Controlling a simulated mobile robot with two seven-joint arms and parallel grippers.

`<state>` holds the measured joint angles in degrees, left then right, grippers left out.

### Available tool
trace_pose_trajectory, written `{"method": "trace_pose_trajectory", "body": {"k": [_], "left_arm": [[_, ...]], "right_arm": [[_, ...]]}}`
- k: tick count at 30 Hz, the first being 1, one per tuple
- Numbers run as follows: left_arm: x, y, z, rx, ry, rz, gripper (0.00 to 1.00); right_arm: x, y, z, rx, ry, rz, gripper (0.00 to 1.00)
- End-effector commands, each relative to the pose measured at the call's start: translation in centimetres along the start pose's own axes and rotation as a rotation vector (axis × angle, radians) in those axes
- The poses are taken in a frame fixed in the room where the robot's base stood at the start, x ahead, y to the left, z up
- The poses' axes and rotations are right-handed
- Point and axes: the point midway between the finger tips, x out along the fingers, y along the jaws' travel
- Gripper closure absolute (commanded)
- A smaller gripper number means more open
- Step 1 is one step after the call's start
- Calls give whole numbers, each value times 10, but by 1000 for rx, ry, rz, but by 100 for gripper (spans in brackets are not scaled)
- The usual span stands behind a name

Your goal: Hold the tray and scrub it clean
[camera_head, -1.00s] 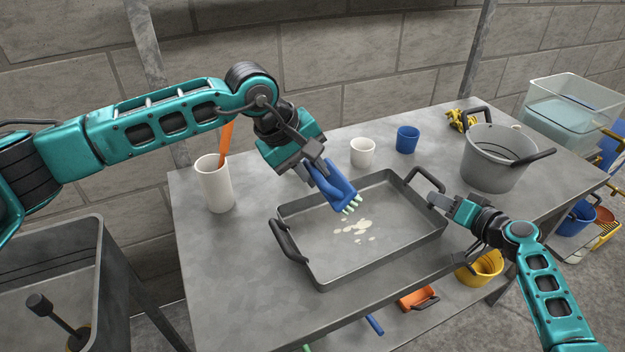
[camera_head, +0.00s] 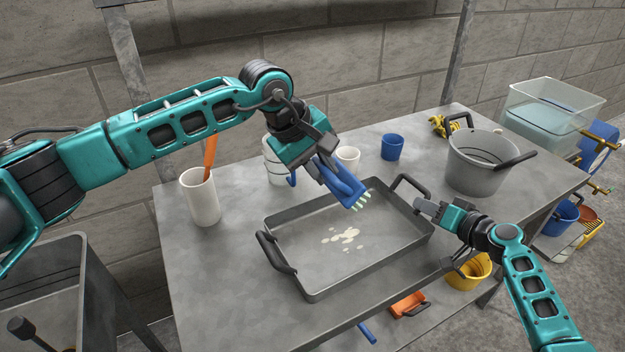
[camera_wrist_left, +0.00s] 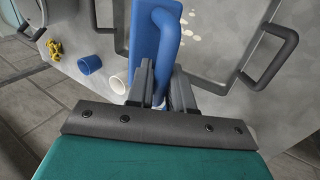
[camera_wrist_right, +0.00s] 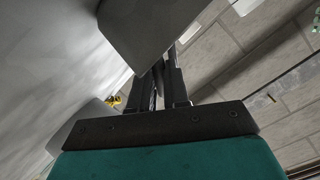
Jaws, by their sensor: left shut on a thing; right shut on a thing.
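The grey rectangular tray (camera_head: 300,285) lies on the table with black handles at its two ends and pale stains (camera_head: 343,237) on its floor. My left gripper (camera_head: 322,172) is shut on a blue scrub brush (camera_head: 343,186), tilted with its pale bristles down. The brush is over the tray's far part, right of the stains, apparently above the floor. It also shows in the left wrist view (camera_wrist_left: 145,35). My right gripper (camera_head: 424,207) is shut on the tray's right wall, near the right handle; the wall partly fills the right wrist view (camera_wrist_right: 150,25).
A white holder (camera_head: 201,200) with an orange handle stands left of the tray. A white mug (camera_head: 348,157), blue cup (camera_head: 392,147) and grey pot (camera_head: 478,170) stand behind and right. A white container (camera_head: 273,160) is partly hidden behind my left gripper.

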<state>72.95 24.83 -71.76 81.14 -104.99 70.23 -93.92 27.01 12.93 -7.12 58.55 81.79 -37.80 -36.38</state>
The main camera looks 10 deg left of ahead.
Motion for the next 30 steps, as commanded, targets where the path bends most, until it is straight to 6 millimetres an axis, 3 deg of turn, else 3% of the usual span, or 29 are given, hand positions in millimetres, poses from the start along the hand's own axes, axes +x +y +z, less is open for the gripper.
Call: {"method": "trace_pose_trajectory", "body": {"k": [30], "left_arm": [[95,-48,0,-1,-1,0,100]], "right_arm": [[0,0,0,0,0,1,100]]}}
